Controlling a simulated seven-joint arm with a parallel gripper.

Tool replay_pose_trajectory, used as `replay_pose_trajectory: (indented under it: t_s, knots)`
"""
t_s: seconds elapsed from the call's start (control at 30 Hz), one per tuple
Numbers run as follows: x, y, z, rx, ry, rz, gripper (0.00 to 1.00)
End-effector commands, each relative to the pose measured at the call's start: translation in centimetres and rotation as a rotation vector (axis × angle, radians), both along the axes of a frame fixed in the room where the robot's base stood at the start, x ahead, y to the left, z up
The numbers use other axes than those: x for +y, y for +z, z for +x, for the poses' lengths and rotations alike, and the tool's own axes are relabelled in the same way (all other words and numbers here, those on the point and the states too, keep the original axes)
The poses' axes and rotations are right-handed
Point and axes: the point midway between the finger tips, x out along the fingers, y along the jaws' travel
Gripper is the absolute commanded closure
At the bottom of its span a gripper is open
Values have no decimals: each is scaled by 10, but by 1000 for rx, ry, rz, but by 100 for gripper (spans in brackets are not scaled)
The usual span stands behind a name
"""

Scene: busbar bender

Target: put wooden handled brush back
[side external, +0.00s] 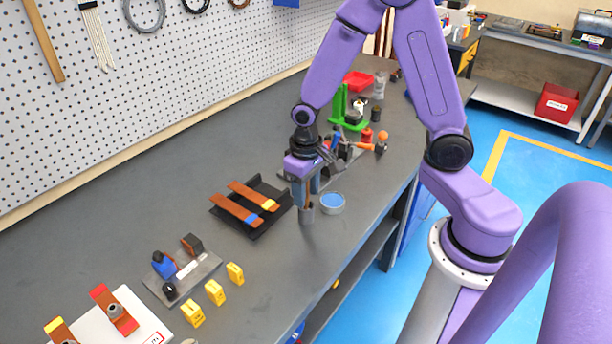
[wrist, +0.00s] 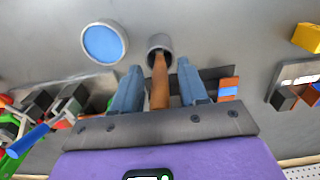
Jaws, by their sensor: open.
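The brush's wooden handle (wrist: 160,82) shows in the wrist view between the two fingers of my gripper (wrist: 155,80). Its lower end is in a small grey cup (wrist: 159,42), and the bristles are hidden. In the side view the cup (side external: 306,214) stands on the bench, with a little of the handle (side external: 308,192) showing above it. My gripper (side external: 305,190) points down over the cup. Its fingers are open, one on each side of the handle, with a visible gap on both sides in the wrist view.
A round tin with blue contents (side external: 332,202) stands just right of the cup. A black tray with copper bars (side external: 250,207) lies left. Behind are a bending tool with orange knobs (side external: 370,142) and a green stand (side external: 345,110). Yellow blocks (side external: 214,291) stand in front.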

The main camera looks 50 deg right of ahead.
Motion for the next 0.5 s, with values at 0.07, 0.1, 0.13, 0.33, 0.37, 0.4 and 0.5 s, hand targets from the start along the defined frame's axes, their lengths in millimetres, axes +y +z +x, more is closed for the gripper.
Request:
replay_pose_trajectory:
  t_s: [0.07, 0.1, 0.13, 0.33, 0.37, 0.4, 0.5]
  knots:
    - [0, 6, 1, -3, 0, 1, 57]
    - [0, 10, 1, -4, 0, 2, 57]
    - [1, 13, 1, -5, -1, 2, 57]
    - [1, 43, 1, -6, 0, 2, 57]
    - [1, 48, 1, -7, 0, 3, 57]
    - [1, 54, 1, -7, 0, 3, 57]
    - [1, 71, 1, -7, 0, 3, 57]
